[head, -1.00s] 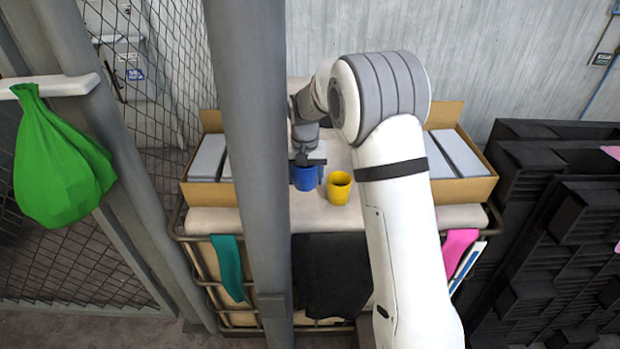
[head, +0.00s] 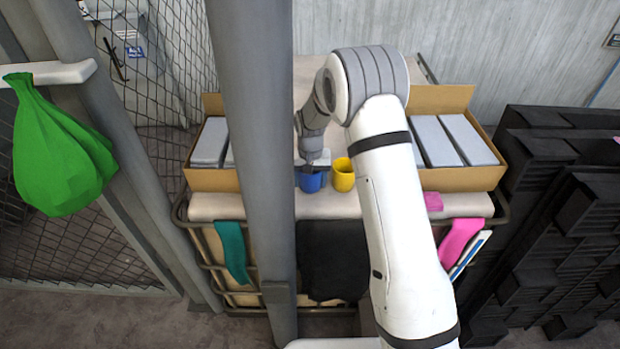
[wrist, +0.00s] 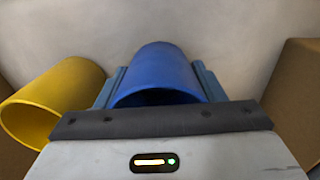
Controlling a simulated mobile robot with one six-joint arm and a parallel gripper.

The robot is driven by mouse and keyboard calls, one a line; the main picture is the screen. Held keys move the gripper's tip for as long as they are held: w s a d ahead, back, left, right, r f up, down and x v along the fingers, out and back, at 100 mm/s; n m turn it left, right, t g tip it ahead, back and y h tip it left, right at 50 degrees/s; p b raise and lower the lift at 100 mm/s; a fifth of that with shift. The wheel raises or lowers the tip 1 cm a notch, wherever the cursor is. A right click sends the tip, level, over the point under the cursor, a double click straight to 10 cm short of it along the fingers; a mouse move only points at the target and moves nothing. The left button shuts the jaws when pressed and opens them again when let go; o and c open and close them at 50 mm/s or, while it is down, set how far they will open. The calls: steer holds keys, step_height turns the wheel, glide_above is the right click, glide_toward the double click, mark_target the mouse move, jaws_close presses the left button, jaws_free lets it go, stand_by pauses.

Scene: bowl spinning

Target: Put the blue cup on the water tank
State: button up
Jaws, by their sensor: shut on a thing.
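The blue cup (head: 311,182) is at my gripper (head: 313,172), low over the pale top of the water tank (head: 340,206), near its front edge. In the wrist view the blue cup (wrist: 160,75) sits between the two fingers of my gripper (wrist: 160,85), which are shut on its sides. The cup looks upright in the head view. I cannot tell whether its base touches the tank top. The yellow cup (head: 343,175) stands just right of it, and also shows at the left of the wrist view (wrist: 52,98).
Open cardboard boxes with grey packs stand left (head: 211,180) and right (head: 458,178) on the tank top. A grey post (head: 252,120) rises in front, left of the blue cup. A green bag (head: 60,150) hangs at left. Black crates (head: 560,220) stand at right.

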steer(key=shift+f, duration=0.25)
steer(key=o, duration=1.1)
step_height(320, 180, up, 12)
steer(key=b, duration=0.2)
steer(key=s+d+r, duration=0.5)
steer(key=s+r, duration=0.1)
steer(key=r, duration=0.1)
steer(key=s+d+r+t, duration=0.1)
steer(key=s+d+r, duration=0.1)
steer(key=s, duration=0.6)
steer(key=s+d+r+t, duration=0.1)
steer(key=s+d, duration=0.3)
steer(key=s, duration=0.5)
steer(key=s+d+r+t, duration=0.1)
steer(key=s+d+r, duration=0.2)
steer(key=s, duration=0.6)
steer(key=shift+s+d, duration=0.1)
steer(key=shift+d, duration=0.25)
